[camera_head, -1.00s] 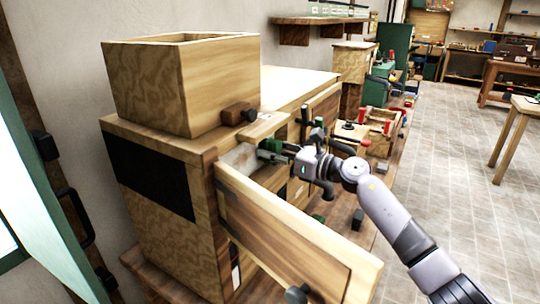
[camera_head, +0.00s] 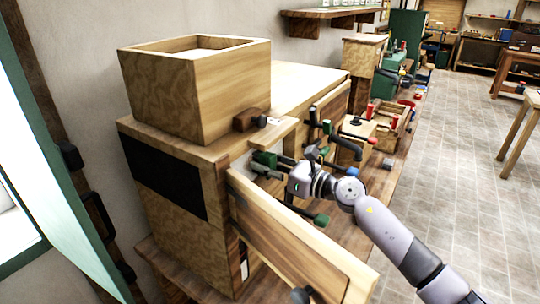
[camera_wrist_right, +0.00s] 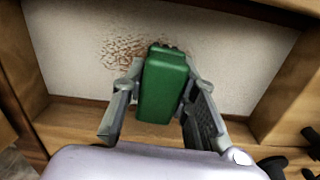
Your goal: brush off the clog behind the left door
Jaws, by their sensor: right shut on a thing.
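My right gripper (camera_head: 278,166) is at the opening behind the swung-out left door (camera_head: 290,245). It is shut on a green block-shaped brush (camera_head: 263,158). In the right wrist view the gripper (camera_wrist_right: 160,105) holds the brush (camera_wrist_right: 163,88) between both fingers. The clog (camera_wrist_right: 122,52) is a brown speckled patch on a pale panel (camera_wrist_right: 240,60) inside the wooden frame. The brush's far end overlaps the patch's right side in that view; I cannot tell whether it touches. The head view does not show the clog. My left gripper is not in view.
An open-topped wooden box (camera_head: 190,95) sits on the cabinet (camera_head: 180,245). The open door juts toward the front right, below my right arm. Wooden crates and clamps stand on the bench behind. The tiled floor (camera_head: 455,170) at right is clear.

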